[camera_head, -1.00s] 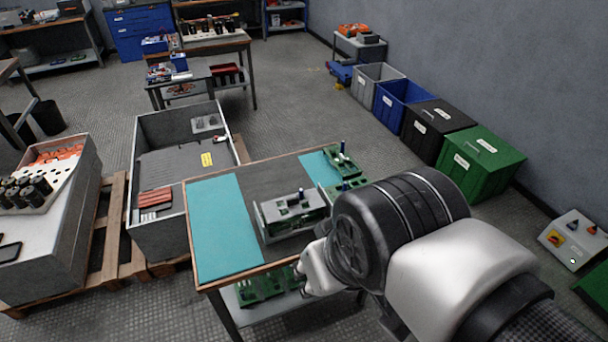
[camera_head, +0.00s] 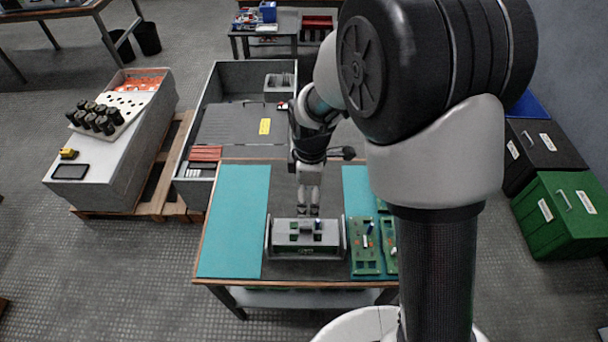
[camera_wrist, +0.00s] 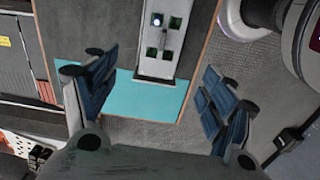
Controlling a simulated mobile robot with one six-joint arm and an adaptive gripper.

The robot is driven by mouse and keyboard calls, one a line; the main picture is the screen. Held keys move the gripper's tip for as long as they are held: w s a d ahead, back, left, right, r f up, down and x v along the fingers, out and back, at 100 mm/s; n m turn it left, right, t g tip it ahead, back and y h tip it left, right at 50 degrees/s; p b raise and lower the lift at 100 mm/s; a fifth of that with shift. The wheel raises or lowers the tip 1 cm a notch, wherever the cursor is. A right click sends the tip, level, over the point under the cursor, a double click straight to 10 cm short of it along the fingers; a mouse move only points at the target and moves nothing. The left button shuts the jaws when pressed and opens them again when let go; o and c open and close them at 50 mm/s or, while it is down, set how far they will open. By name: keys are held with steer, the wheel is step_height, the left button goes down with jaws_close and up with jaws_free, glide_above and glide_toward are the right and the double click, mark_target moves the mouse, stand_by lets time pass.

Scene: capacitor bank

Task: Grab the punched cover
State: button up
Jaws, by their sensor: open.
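A white plate punched with dark round holes (camera_head: 128,103) lies on the grey cabinet at the left; several black cylinders stand at its near end. A corner of it shows at the lower left edge of the wrist view (camera_wrist: 12,143). On the table, a grey housing (camera_head: 305,249) has a top face with square openings, green showing through; it also appears in the wrist view (camera_wrist: 170,68). My gripper (camera_head: 308,210) points down above the table by the housing's far side, well right of the white plate. Its fingers (camera_wrist: 152,66) are spread and empty.
Green circuit boards (camera_head: 367,246) lie right of the housing on the teal-matted table (camera_head: 233,225). A grey open bin (camera_head: 197,120) stands behind the table, on a pallet (camera_head: 160,185) shared with the cabinet. The table's left mat is clear.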

steer(key=b, duration=0.4)
glide_toward(306, 229)
steer(key=shift+n, duration=0.3)
steer(key=f, duration=0.1)
steer(key=w+f, duration=0.1)
steer(key=f, duration=0.3)
steer(key=shift+w+d+f, duration=0.2)
steer(key=shift+d+f, duration=0.05)
steer(key=f, duration=0.1)
steer(key=f+b, duration=0.1)
steer(key=f, duration=0.2)
steer(key=shift+s+a+f, duration=0.3)
steer(key=shift+s+f, duration=0.05)
steer(key=shift+f, duration=0.05)
steer(key=shift+f+b, duration=0.25)
steer(key=shift+b, duration=0.05)
steer(key=shift+r, duration=0.1)
steer(key=shift+c, duration=0.3)
steer(key=shift+s+d, duration=0.1)
steer(key=shift+s, duration=0.1)
steer(key=c, duration=1.1)
steer(key=shift+o, duration=0.2)
